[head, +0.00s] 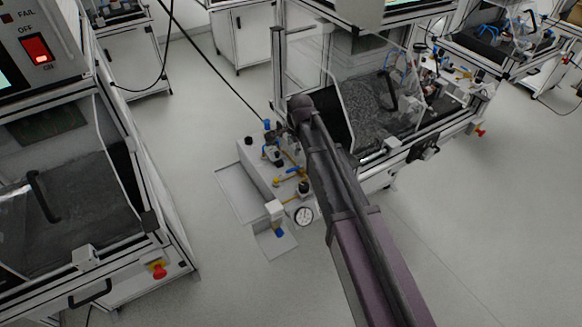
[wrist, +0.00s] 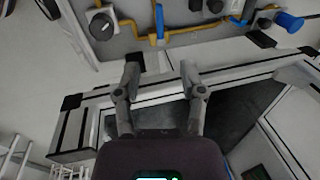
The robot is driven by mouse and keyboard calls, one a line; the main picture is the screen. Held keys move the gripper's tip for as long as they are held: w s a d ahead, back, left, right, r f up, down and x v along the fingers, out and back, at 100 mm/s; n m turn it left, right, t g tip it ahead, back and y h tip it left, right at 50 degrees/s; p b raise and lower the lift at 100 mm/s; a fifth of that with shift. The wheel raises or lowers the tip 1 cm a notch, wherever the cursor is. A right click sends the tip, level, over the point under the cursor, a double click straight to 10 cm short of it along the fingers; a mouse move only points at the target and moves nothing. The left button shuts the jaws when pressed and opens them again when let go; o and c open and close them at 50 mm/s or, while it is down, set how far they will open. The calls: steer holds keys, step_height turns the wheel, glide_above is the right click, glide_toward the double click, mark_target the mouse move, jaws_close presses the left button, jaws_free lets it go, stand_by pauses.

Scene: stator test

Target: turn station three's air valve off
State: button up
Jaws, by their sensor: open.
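In the wrist view, a blue valve lever (wrist: 159,21) sits on a yellow air pipe (wrist: 195,29) and looks turned across it. My gripper (wrist: 160,74) is open and empty, with its two fingers apart. The lever lies beyond the fingertips, roughly in line with the gap, and does not touch them. In the head view, the pale air panel (head: 255,168) with yellow piping (head: 290,174) stands beside the middle station. My arm covers part of that area, and my gripper cannot be made out clearly there. No station number is readable.
A round gauge (head: 304,215) is on the panel. A blue cylindrical part (wrist: 290,21) is beside the piping. The station's frame (wrist: 85,110) is close to my gripper in the wrist view. Another station (head: 75,190) stands at left, with open floor between.

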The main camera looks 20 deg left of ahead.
mark_target(291, 170)
steer(key=shift+f, duration=0.1)
steer(key=f+b, duration=0.4)
steer(key=w+a+f+b, duration=0.1)
steer(key=f+b, duration=0.4)
steer(key=w+f+b, duration=0.1)
steer(key=f+b, duration=0.3)
steer(key=shift+a+f, duration=0.2)
steer(key=shift+a, duration=0.15)
stand_by(0.4)
steer(key=shift+c, duration=0.2)
jaws_close()
